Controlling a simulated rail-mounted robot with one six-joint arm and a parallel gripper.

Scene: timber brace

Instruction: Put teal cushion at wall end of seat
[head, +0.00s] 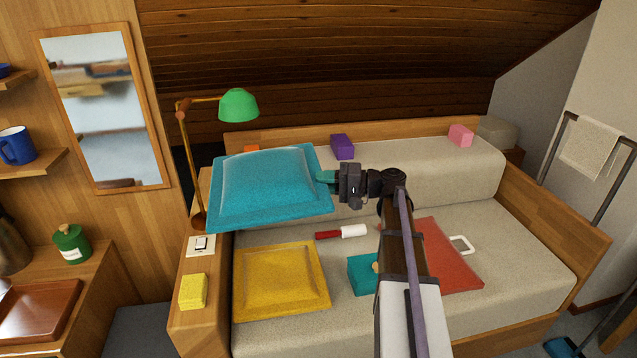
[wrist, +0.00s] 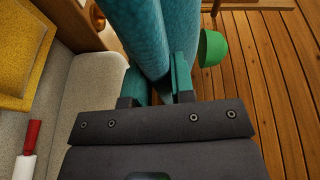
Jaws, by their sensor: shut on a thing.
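The teal cushion (head: 268,186) is a square, piped cushion held in the air at the left end of the seat, above and behind the yellow cushion. My gripper (head: 328,178) is shut on its right edge. In the wrist view the teal cushion (wrist: 148,35) stands out from between my gripper's fingers (wrist: 158,88). The cushion hides part of the backrest and the seat's left end. The seat (head: 510,262) is a pale daybed with a wooden frame.
A yellow cushion (head: 280,281) lies flat on the seat's left part. A red-and-white handled item (head: 342,232), a teal box (head: 362,274) and a red board (head: 450,262) lie to its right. A green lamp (head: 238,104) stands close behind the held cushion. Purple (head: 342,146) and pink (head: 461,135) blocks sit on the backrest.

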